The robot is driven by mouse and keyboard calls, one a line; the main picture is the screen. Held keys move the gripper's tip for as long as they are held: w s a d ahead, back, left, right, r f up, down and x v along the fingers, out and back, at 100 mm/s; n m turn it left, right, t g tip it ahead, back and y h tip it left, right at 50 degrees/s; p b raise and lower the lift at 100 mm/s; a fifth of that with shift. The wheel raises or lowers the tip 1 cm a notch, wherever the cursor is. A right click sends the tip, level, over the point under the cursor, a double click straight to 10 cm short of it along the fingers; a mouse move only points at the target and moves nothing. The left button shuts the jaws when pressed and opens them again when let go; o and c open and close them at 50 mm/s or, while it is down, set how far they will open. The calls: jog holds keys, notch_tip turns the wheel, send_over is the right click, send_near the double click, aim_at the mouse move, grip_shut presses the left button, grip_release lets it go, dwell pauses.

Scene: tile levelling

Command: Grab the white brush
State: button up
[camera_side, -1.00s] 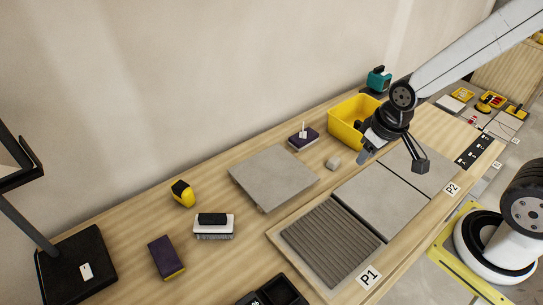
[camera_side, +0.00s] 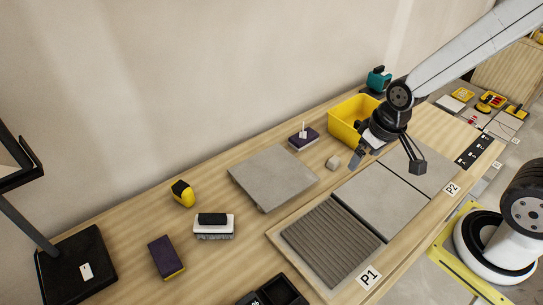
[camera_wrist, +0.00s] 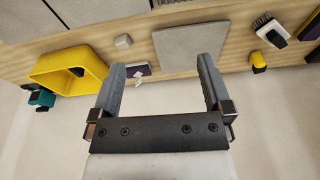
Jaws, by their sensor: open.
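The white brush (camera_side: 214,226) lies on the wooden bench, left of the middle in the side view. It has a white body, a black grip on top and bristles below. In the wrist view the brush (camera_wrist: 268,30) shows near the upper right, bristles visible. My gripper (camera_side: 384,163) is far to its right, above the bench near the yellow bin and the tiles. In the wrist view my gripper (camera_wrist: 164,75) has its fingers spread apart with nothing held between them.
A yellow bin (camera_side: 344,127) stands near my gripper. A loose grey tile (camera_side: 292,172), a small grey block (camera_side: 333,162) and a purple sponge (camera_side: 166,256) lie on the bench. A yellow-black tool (camera_side: 183,193) is beside the brush. Bare bench surrounds the brush.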

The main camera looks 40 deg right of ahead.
jog(key=a+f+m+g+y, duration=0.35)
jog(key=a+f+m, duration=0.2)
jog(key=a, duration=0.35)
jog(key=m+t+y, duration=0.4)
jog(key=m+y, duration=0.4)
jog(key=m, duration=0.6)
send_over(227, 220)
jog(key=s+d, duration=0.4)
jog(key=s, duration=0.4)
notch_tip(227, 220, down, 7)
jog(key=w+f+m+t, duration=0.4)
jog(key=shift+w+a+f+m+t+h, duration=0.2)
jog(key=shift+a+m+t+h, duration=0.05)
jog(key=shift+a+m, duration=0.1)
jog(key=shift+w+d+f+m+t, duration=0.2)
jog(key=shift+w+f+m+t, duration=0.15)
jog(key=shift+f+m+t, duration=0.05)
jog(key=shift+a, duration=0.1)
jog(key=shift+x, duration=1.25)
